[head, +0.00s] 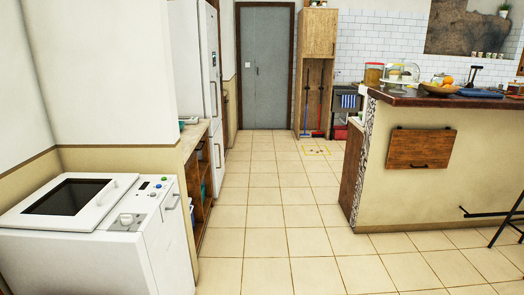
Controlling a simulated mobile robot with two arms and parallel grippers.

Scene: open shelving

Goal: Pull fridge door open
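A tall white fridge (212,75) stands against the left wall beyond a low counter. I see its front edge-on, with slim handles on its door side, and the door looks shut. The front faces right, toward the aisle. Most of the fridge's front is hidden by the steep angle. Neither of my grippers shows in the head view.
A white top-lid appliance (125,220) stands at the near left. A low counter (192,138) with open shelves sits before the fridge. A kitchen island (440,192) stands at the right, with a stool (508,215). The tiled floor (275,205) between them is clear.

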